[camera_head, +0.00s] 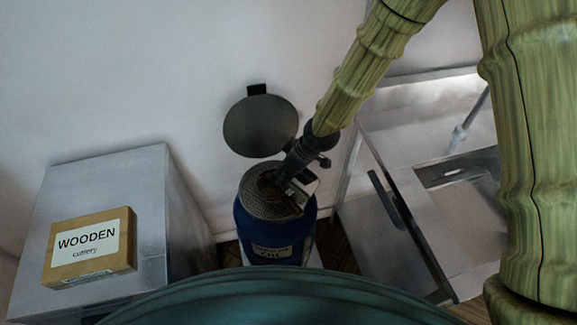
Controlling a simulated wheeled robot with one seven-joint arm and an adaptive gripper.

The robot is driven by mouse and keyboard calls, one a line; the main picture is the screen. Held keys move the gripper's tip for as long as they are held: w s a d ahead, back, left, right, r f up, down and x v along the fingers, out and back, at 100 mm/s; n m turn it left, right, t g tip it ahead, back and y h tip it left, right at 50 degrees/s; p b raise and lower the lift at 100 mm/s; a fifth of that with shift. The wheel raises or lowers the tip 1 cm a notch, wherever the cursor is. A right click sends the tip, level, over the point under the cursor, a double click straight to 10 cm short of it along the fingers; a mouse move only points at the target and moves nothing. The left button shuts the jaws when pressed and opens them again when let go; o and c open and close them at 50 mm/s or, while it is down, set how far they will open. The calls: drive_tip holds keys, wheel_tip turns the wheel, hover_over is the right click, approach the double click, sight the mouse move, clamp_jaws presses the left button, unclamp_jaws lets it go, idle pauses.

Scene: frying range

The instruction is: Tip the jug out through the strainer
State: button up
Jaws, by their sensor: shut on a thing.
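My gripper (289,183) reaches down from the upper right to just over the strainer and is shut on the jug (304,186). Only a pale metallic part of the jug shows, at the strainer's right side. The gripper hides the rest, so its tilt and any pouring cannot be told. A dark round lid (258,127) stands open behind the drum.
A grey metal cabinet (110,200) at left bears a wooden box (88,250) labelled "WOODEN cutlery". A steel counter unit (390,225) with a basin stands close at right. A pale wall is behind. Little floor shows beside the drum.

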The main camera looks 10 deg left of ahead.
drive_tip(key=shift+w+a+f+h+p, duration=0.1)
drive_tip(key=shift+a+f+h+p, duration=0.15)
drive_tip(key=shift+h+p, duration=0.1)
drive_tip(key=shift+a, duration=0.1)
drive_tip(key=shift+w+a+r+g+h+p, duration=0.25)
drive_tip(key=shift+a+g+h+p, duration=0.25)
drive_tip(key=shift+h+p, duration=0.55)
drive_tip(key=shift+w+a+p, duration=0.1)
drive_tip(key=shift+a+p, duration=0.05)
drive_tip(key=shift+p, duration=0.45)
drive_tip(key=a+g+h, duration=0.1)
drive_tip(key=h, duration=0.1)
drive_tip(key=w+a+g+h, duration=0.1)
drive_tip(key=a+h, duration=0.1)
drive_tip(key=shift+w+f+h, duration=0.1)
drive_tip(key=shift+f+h, duration=0.05)
drive_tip(key=shift+h, duration=0.25)
drive_tip(key=shift+w+a+g+h+b, duration=0.1)
drive_tip(key=shift+a+g+h+b, duration=0.25)
drive_tip(key=shift+b, duration=0.55)
drive_tip(key=shift+r, duration=0.2)
idle(0.7)
